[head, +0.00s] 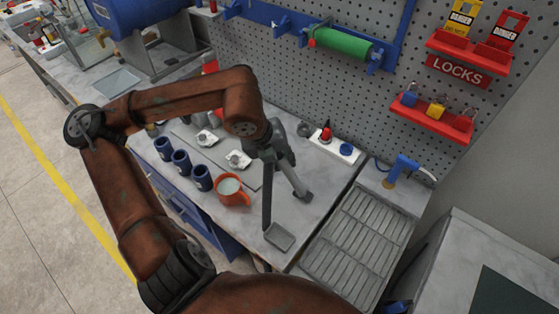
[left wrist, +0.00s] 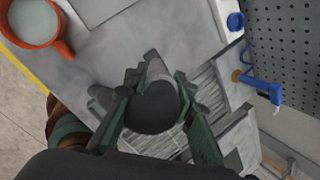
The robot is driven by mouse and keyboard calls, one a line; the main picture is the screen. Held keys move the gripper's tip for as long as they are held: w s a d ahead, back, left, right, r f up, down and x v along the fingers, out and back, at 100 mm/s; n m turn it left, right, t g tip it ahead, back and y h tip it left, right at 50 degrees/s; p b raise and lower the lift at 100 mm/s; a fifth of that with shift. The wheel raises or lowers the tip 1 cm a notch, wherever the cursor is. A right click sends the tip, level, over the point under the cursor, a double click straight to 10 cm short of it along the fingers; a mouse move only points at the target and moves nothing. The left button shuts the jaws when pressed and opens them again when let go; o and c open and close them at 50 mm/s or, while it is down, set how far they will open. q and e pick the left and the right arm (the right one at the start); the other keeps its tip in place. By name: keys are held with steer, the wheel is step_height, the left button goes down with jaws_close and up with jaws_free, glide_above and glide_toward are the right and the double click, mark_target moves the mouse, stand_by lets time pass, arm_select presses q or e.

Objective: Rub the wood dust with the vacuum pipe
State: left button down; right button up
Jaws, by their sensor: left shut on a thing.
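My left gripper (head: 268,155) is shut on the dark vacuum pipe (head: 267,200), which hangs down towards the grey worktop. In the left wrist view, the fingers of my left gripper (left wrist: 157,92) stand on both sides of the dark round pipe (left wrist: 155,112). A flat grey rectangular piece (head: 281,237) is at the pipe's lower end, near the worktop's front edge. I cannot tell whether it touches the worktop. I cannot make out any wood dust in either view. My right gripper is not in view.
An orange mug (head: 232,192) with pale contents stands just left of the pipe, beside several dark blue cups (head: 180,162). A ribbed metal drainboard (head: 358,245) and a blue tap (head: 405,163) are on the right. A pegboard (head: 285,75) rises behind the worktop.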

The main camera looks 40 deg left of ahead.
arm_select(q)
steer(key=shift+d+b, duration=0.3)
steer(key=shift+d, duration=0.05)
steer(key=shift+w+d+b, duration=0.1)
steer(key=shift+d+b, duration=0.75)
steer(key=shift+b, duration=0.2)
steer(key=shift+d+r, duration=0.1)
steer(key=shift+d, duration=0.85)
steer(key=shift+p, duration=0.3)
step_height(320, 180, up, 6)
steer(key=p, duration=0.4)
steer(key=shift+r, duration=0.1)
